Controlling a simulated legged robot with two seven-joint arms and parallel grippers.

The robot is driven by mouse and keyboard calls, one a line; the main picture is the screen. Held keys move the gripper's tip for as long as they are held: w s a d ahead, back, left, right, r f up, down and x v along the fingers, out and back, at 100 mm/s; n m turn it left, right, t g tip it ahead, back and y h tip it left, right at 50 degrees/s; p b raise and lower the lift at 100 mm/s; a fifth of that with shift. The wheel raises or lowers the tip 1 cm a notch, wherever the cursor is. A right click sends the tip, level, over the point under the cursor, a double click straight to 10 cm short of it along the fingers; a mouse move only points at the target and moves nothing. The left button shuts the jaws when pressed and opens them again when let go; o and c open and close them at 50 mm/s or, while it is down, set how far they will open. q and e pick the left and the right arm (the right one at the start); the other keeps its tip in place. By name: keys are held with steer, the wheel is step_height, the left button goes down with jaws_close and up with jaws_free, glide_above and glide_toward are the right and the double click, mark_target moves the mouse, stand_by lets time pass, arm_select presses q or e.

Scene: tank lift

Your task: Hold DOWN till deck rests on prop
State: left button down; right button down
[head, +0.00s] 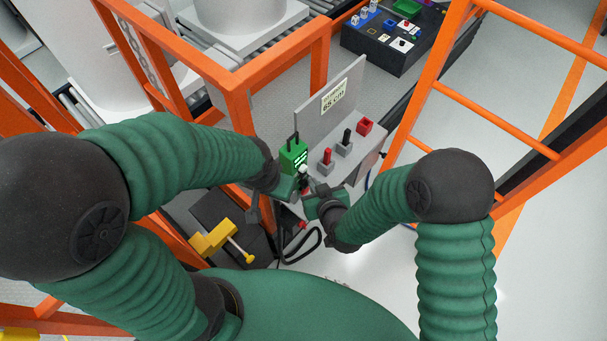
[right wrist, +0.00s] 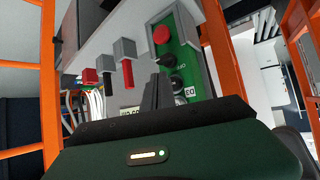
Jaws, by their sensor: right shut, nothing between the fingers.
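A green control box (head: 293,155) stands at the left end of a grey console (head: 350,165). In the right wrist view the green panel (right wrist: 187,52) carries a red button (right wrist: 161,34) and dark round controls (right wrist: 170,58); I cannot read which is DOWN. My right gripper (head: 308,192) is shut and empty; its fingers (right wrist: 158,94) point at the panel beside the lower control, and I cannot tell if they touch. My left gripper (head: 284,188) is close beside it, partly hidden, its jaws unclear. I cannot pick out the deck or the prop with certainty.
The console bears a red-handled lever (head: 327,157), a black-handled lever (head: 346,137), a red block (head: 365,126) and a sign (head: 334,97). Orange frames (head: 238,95) flank it. A yellow part (head: 212,239) with a rod sits lower left. A black bench (head: 390,45) stands behind.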

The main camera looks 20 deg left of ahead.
steer(key=shift+r, duration=0.1)
steer(key=shift+d, duration=0.2)
steer(key=shift+a, duration=0.15)
steer(key=shift+w+a, duration=0.15)
steer(key=shift+a, duration=0.15)
steer(key=shift+w+a, duration=0.1)
steer(key=shift+a, duration=0.2)
stand_by(2.0)
steer(key=shift+s+d, duration=0.35)
steer(key=shift+d, duration=0.4)
steer(key=shift+s+d+b, duration=0.15)
steer(key=shift+s+d, duration=0.15)
steer(key=shift+d, duration=0.5)
steer(key=shift+s+d+b, duration=0.2)
steer(key=shift+s+d, duration=0.05)
steer(key=shift+d, duration=0.5)
steer(key=shift+s+d+b, duration=0.15)
steer(key=shift+s+d, duration=0.15)
steer(key=shift+d, duration=0.5)
